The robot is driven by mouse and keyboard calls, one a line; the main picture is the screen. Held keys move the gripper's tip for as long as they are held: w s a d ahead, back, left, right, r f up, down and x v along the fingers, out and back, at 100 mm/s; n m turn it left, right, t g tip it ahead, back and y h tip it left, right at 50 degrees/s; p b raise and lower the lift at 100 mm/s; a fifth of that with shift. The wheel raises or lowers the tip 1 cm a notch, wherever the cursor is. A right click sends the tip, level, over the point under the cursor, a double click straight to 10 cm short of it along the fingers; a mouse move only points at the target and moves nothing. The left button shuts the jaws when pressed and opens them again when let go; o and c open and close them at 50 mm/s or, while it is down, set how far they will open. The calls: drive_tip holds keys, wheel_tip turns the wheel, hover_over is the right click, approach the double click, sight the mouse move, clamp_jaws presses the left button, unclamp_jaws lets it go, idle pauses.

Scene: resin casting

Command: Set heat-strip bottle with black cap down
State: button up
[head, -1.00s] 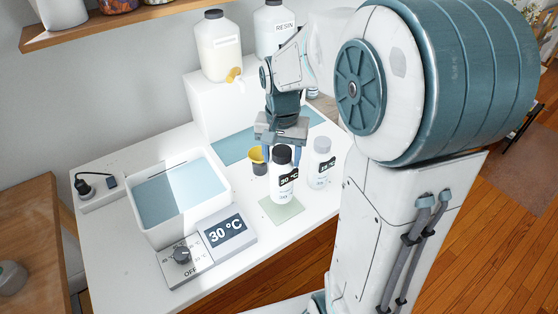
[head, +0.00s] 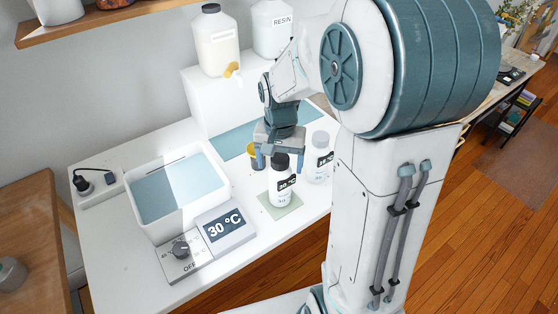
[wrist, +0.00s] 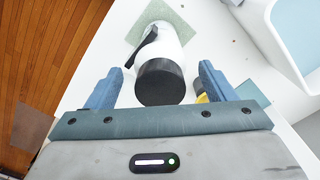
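The white heat-strip bottle (head: 281,187) with a black cap and a dark "30 °C" label stands upright on a pale green mat (head: 294,206) near the table's front edge. My gripper (head: 280,161) is just above it, with its fingers spread on either side of the cap. In the wrist view the bottle's black cap (wrist: 159,82) sits between the blue fingertips of my gripper (wrist: 159,73), with gaps on both sides. The green mat also shows there (wrist: 181,22), under the bottle's base.
A yellow cup (head: 253,152) is behind my gripper. The water bath (head: 151,217) and its 30 °C control unit (head: 226,230) are to the left. Table in front of the control unit is clear.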

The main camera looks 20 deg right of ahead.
wheel_tip(320, 180, up, 11)
drive_tip(key=shift+r, duration=0.1)
drive_tip(key=s+f+n+t, duration=0.3)
drive_tip(key=s+n, duration=0.2)
drive_tip(key=s, duration=0.9)
drive_tip(key=shift+a, duration=0.1)
drive_tip(key=shift+c, duration=0.4)
idle(0.6)
